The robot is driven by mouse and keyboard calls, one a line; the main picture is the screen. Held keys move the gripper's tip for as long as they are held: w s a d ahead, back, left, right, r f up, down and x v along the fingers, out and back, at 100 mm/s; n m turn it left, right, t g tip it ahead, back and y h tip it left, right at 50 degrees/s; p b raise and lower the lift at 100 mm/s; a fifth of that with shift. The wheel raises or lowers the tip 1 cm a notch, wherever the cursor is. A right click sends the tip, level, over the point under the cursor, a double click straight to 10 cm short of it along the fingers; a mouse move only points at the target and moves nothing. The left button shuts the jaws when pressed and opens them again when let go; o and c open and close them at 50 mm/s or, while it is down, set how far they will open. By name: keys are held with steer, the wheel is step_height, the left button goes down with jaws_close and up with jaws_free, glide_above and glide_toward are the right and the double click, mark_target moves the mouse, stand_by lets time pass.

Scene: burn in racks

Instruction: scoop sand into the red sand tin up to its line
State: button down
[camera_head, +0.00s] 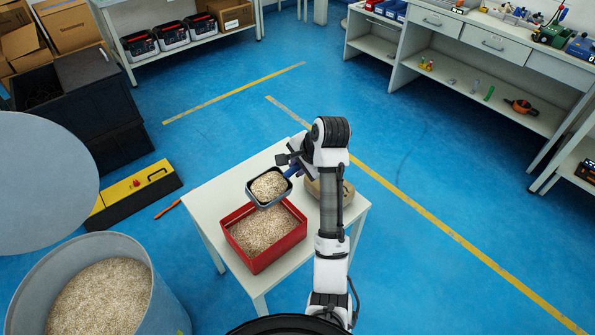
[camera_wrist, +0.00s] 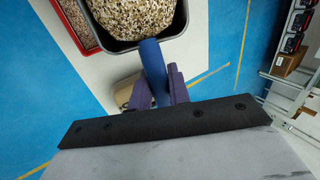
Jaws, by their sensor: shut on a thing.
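The red sand tin (camera_head: 285,246) stands on a small white table and holds a wide bed of speckled sand; whether the sand reaches a line cannot be seen. My gripper (camera_head: 287,170) is shut on the blue handle (camera_wrist: 154,72) of a dark scoop (camera_head: 252,197). The scoop is heaped with sand and is held above the back edge of the tin, roughly level. In the wrist view the scoop (camera_wrist: 182,24) is at the top, with the red tin (camera_wrist: 70,28) to its left. A grey bin (camera_head: 137,254) with sand inside stands at the lower left.
The white table (camera_head: 207,222) has a tan object (camera_head: 315,187) beside the tin, partly behind my arm. A round grey lid (camera_head: 45,180) is above the bin. A yellow-and-black case (camera_head: 137,189) and an orange tool (camera_head: 167,209) lie on the blue floor, left of the table.

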steer(key=shift+s+d+f+t+y+b, duration=0.15)
steer(key=shift+f+t+y+b, duration=0.35)
steer(key=shift+b, duration=1.15)
steer(key=shift+s+d+f+t+y+b, duration=0.1)
steer(key=shift+f+t+y+b, duration=0.4)
steer(key=shift+b, duration=1.15)
steer(key=t+y+b, duration=0.1)
steer(key=b, duration=0.1)
steer(key=t+y+b, duration=0.1)
steer(key=t+b, duration=0.1)
steer(key=f+t+y+b, duration=0.1)
steer(key=t+b, duration=0.1)
steer(key=shift+s+d+f+b, duration=0.1)
steer(key=shift+s+d+b, duration=0.05)
steer(key=shift+s+b, duration=0.2)
steer(key=shift+t+y, duration=0.3)
